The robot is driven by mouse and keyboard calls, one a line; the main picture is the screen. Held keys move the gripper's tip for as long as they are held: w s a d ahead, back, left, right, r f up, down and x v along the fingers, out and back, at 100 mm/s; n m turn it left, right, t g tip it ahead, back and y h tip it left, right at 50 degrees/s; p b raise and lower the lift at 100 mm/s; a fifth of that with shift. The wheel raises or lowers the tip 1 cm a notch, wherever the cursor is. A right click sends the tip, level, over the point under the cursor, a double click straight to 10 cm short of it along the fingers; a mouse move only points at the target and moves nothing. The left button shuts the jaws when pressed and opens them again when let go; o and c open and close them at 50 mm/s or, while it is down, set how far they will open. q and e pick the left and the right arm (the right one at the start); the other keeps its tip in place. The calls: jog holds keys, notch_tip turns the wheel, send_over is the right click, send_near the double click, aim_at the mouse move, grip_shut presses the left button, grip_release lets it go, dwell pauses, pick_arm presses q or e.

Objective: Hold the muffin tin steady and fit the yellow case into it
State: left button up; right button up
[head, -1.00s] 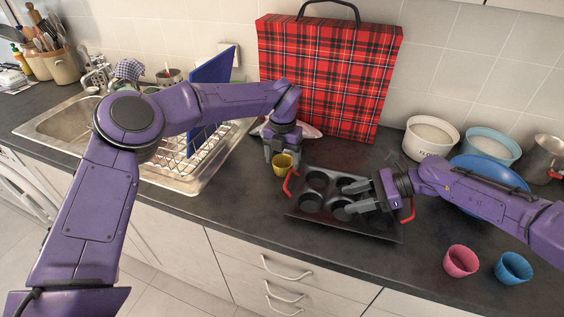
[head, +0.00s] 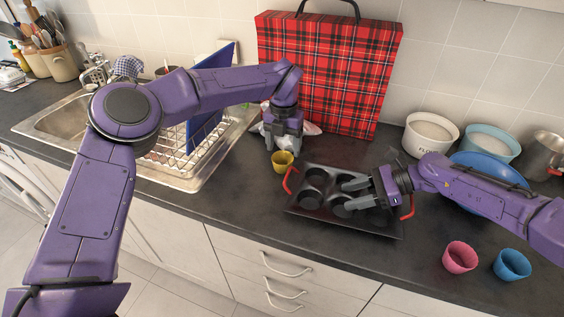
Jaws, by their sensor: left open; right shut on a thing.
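The yellow case (head: 283,162) is a small cup on the counter, just left of the muffin tin. My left gripper (head: 283,148) is open right above and behind it, pointing down; whether the fingers touch it I cannot tell. The dark muffin tin (head: 325,222) lies on the counter with red handles at its left and right ends and round cups that look empty where visible. My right gripper (head: 350,196) reaches over the tin from the right and is shut on it; its fingers and wrist hide part of the right-hand cups.
A pink case (head: 460,257) and a blue case (head: 512,265) stand at the front right. A blue bowl (head: 487,169) and white flour tub (head: 430,135) are behind my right arm. A red plaid case (head: 330,75) stands at the back. The sink and dish rack (head: 205,160) are left.

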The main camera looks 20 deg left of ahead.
aim_at(282, 159)
pick_arm(q)
notch_tip(282, 159, down, 6)
jog(key=shift+s+a+r, duration=0.1)
jog(key=shift+a+r, duration=0.05)
jog(key=c, duration=0.8)
jog(key=shift+o, duration=0.2)
notch_tip(282, 159, up, 10)
jog(key=r, duration=0.1)
notch_tip(282, 159, down, 10)
jog(key=shift+f, duration=0.25)
